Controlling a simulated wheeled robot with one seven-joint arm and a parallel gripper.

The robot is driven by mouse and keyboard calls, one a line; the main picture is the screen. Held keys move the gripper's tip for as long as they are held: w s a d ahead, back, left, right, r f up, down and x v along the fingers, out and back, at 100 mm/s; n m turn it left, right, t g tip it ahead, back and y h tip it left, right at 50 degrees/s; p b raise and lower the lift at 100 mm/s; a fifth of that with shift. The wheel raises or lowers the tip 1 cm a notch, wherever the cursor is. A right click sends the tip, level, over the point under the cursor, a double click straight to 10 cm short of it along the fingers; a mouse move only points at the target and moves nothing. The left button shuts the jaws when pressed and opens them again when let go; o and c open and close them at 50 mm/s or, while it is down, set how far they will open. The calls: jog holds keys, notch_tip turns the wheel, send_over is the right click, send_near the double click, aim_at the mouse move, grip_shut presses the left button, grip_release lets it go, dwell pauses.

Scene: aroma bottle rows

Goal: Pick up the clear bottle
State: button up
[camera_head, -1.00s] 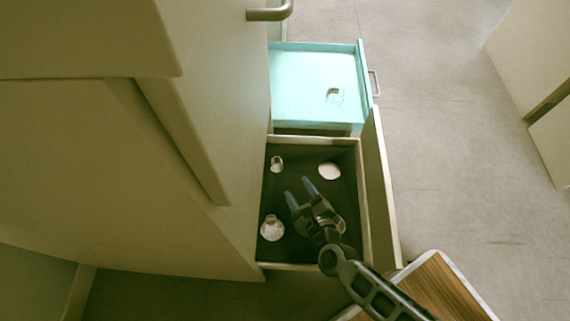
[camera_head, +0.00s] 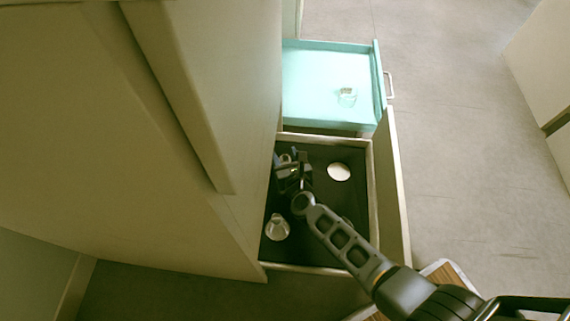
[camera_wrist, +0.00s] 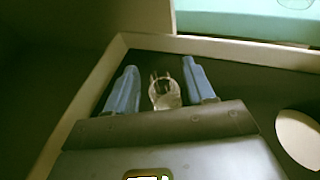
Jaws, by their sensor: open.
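My gripper (camera_head: 289,156) is open inside the dark-lined drawer (camera_head: 371,200), over its back left corner. In the wrist view my gripper (camera_wrist: 160,68) has its two blue fingers spread, one on each side of a small clear bottle (camera_wrist: 165,93). The bottle looks see-through and stands between the fingers with gaps on both sides. In the head view my gripper mostly hides this bottle. Another pale, glassy bottle (camera_head: 277,229) stands at the front left of the same drawer.
A round white item (camera_head: 339,171) lies at the drawer's back right; it also shows in the wrist view (camera_wrist: 298,140). A teal drawer (camera_head: 310,65) behind holds a small clear glass item (camera_head: 347,98). The cabinet side (camera_head: 235,120) rises close on the left.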

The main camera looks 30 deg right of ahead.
jog(key=shift+w+d+f, duration=0.1)
jog(key=shift+w, duration=0.2)
jog(key=shift+c, duration=0.2)
grip_shut()
